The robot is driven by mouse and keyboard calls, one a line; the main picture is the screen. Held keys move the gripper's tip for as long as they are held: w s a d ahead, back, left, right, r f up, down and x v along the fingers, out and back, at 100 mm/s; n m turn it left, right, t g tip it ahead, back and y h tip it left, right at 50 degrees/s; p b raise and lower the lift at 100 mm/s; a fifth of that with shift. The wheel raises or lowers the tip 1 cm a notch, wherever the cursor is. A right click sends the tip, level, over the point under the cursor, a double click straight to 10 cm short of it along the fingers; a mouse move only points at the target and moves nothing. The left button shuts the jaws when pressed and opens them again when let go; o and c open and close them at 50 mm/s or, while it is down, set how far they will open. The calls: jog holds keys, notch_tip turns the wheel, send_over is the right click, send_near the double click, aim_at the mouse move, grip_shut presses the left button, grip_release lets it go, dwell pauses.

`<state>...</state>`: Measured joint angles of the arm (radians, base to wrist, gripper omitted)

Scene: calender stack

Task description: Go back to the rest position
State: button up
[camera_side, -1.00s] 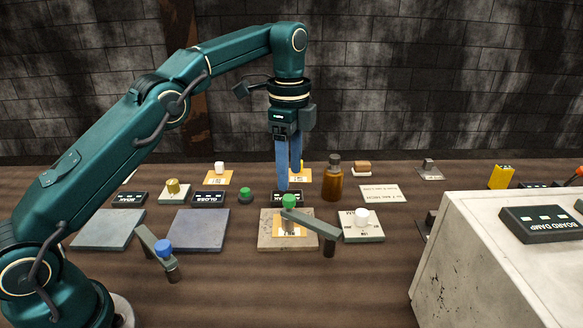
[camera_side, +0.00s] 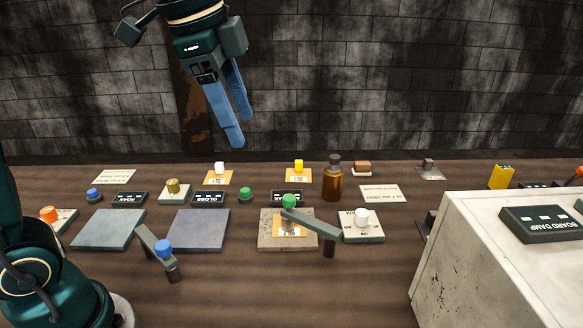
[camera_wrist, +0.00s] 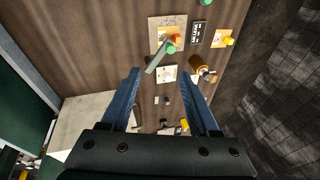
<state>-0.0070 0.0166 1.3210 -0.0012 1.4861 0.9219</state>
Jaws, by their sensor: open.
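My gripper (camera_side: 238,130) is raised high above the table, near the dark brick wall in the side view. Its two blue fingers are apart and hold nothing; the wrist view shows the open gap between the fingertips (camera_wrist: 158,78). A second bar with a blue knob (camera_side: 163,247) stands at the left front. No rest position marker shows in either view.
A pale, worn block (camera_side: 480,250) with a dark label plate fills the right front. An amber bottle (camera_side: 333,182) stands behind the slab. Two grey plates (camera_side: 108,230) lie at the left. Several small knobs, cards and label plates line the table's back. The air around my gripper is clear.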

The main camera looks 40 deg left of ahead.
jog(key=s+f+n+t, duration=0.2)
jog(key=s+f+n, duration=0.8)
jog(key=s+f, duration=0.1)
jog(key=shift+s, duration=0.45)
